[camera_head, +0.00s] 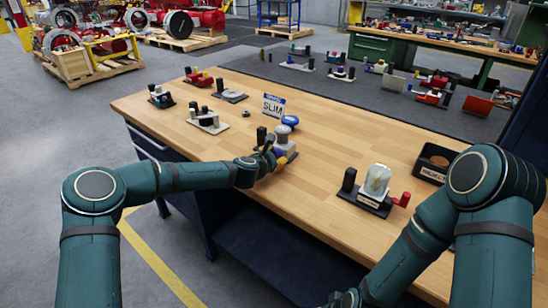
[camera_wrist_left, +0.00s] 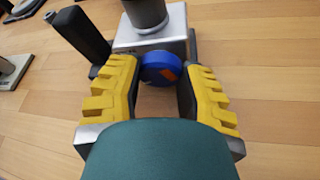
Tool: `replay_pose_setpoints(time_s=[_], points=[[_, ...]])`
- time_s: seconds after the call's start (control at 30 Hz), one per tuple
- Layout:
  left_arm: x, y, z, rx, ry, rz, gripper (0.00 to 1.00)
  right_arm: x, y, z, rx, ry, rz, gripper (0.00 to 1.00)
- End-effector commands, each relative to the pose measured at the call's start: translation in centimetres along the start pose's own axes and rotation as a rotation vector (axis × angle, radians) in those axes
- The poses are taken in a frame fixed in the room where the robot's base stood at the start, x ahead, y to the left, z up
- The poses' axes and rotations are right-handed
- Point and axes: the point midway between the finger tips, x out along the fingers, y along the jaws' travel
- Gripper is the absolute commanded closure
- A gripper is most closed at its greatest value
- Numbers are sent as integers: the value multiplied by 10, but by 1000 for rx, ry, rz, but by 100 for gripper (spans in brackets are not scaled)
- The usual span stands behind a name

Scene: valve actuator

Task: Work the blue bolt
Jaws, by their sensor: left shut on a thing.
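The blue bolt (camera_wrist_left: 160,68) is a round blue head with an orange mark, on the near side of a grey valve block (camera_wrist_left: 155,32). My left gripper (camera_wrist_left: 161,76) has its yellow-padded fingers on either side of the bolt head, shut on it. In the head view the left gripper (camera_head: 272,160) reaches the near side of the grey valve unit (camera_head: 284,144) on the wooden bench, and the bolt is mostly hidden by the fingers. My right gripper (camera_head: 345,299) shows only in part at the bottom edge; its fingers cannot be made out.
A black post (camera_wrist_left: 78,34) stands close left of the left gripper. A clear-topped unit with a red handle (camera_head: 376,182) and a black bin (camera_head: 435,163) stand to the right. The bench between is clear.

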Motion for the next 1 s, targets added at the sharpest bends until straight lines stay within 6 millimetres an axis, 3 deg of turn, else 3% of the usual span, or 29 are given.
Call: replay_pose_setpoints(time_s=[0.17,0.2,0.3,0.67,0.87,1.0], points=[[0,-1,-2,-2,2,-3,98,0,0,0,0,0,0,22],[0,-1,-2,-3,2,-3,52,0,0,0,0,0,0,22],[0,-1,-2,-3,2,-3,22,0,0,0,0,0,0,22],[-4,1,-1,-4,1,-1,22,0,0,0,0,0,0,22],[-30,1,-1,-3,1,-2,22,0,0,0,0,0,0,22],[-59,1,-1,-3,2,-1,22,0,0,0,0,0,0,22]])
